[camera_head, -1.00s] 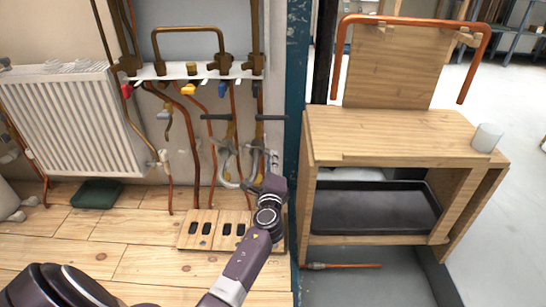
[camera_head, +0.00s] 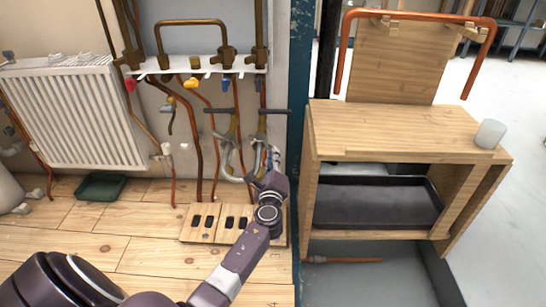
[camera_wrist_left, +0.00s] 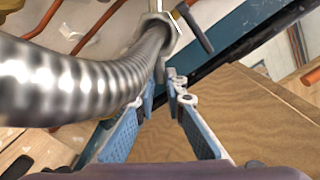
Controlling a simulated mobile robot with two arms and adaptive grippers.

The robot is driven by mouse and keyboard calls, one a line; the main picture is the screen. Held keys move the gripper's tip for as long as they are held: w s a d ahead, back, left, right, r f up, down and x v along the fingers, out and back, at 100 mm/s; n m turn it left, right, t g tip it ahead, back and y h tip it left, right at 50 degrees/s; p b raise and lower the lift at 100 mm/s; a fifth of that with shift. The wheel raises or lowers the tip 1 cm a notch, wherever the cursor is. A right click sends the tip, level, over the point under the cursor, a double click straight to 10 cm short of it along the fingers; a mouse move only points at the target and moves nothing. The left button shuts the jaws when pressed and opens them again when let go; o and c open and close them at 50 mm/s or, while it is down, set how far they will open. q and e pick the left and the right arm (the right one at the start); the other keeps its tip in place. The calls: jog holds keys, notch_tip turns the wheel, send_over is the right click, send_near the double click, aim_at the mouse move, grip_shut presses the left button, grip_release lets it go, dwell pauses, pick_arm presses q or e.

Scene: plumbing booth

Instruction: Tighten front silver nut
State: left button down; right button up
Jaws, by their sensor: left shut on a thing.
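A ribbed silver hose (camera_wrist_left: 80,80) crosses the left wrist view from the left and ends at a silver hex nut (camera_wrist_left: 163,32) at the top. My left gripper (camera_wrist_left: 170,88) has its blue-padded fingers angled inward, and the tips close on the silver nut's lower edge; the exact contact is partly hidden. In the head view my left gripper (camera_head: 275,158) is beside the grey hoses (camera_head: 229,165) under the valve row, too small there to show its grip. My right gripper is not in view.
A white manifold bar (camera_head: 180,70) with coloured valve handles is on the wall above. A white radiator (camera_head: 75,115) is at left. A wooden bench (camera_head: 400,130) with a black tray (camera_head: 375,205) stands right of the blue post (camera_head: 298,80). A wooden switch board (camera_head: 215,237) lies on the floor.

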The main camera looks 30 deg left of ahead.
pick_arm(q)
jog(key=c, duration=2)
grip_release()
jog(key=shift+s+f, duration=0.1)
jog(key=shift+f, duration=0.05)
jog(key=v, duration=0.8)
jog(key=shift+d, duration=0.1)
